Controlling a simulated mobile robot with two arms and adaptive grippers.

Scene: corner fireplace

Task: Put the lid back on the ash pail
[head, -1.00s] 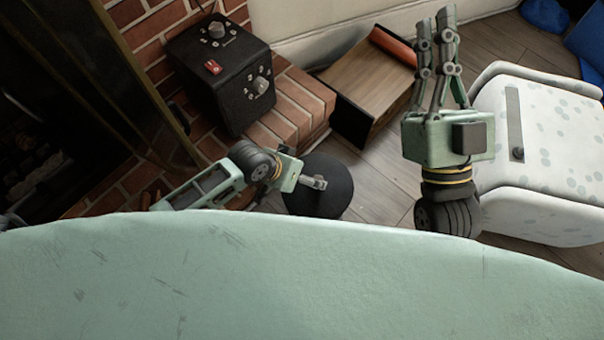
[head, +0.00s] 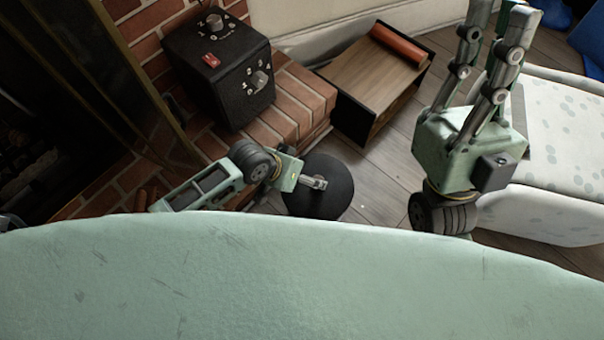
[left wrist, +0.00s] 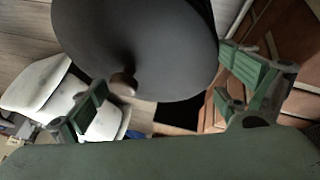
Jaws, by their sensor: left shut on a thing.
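A dark round disc, which looks like the pail lid (head: 330,205), shows low in the middle of the head view, beside the brick hearth. My left gripper (head: 315,182) reaches over it from the left. In the left wrist view the lid (left wrist: 150,40) fills the top middle, with a small brownish knob near its lower edge. My left fingers stand on two sides of it, shut on it; the exact contact is unclear. I cannot make out the ash pail apart from the dark disc. My right gripper (head: 500,12) is raised at the right, empty, fingers apart and pointing up.
A black box with knobs (head: 215,75) stands on the brick hearth (head: 295,95). A wooden tray with a reddish roll (head: 372,75) lies behind the lid. A white spotted padded piece (head: 565,160) stands at right. Some wooden floor (head: 385,175) is bare between.

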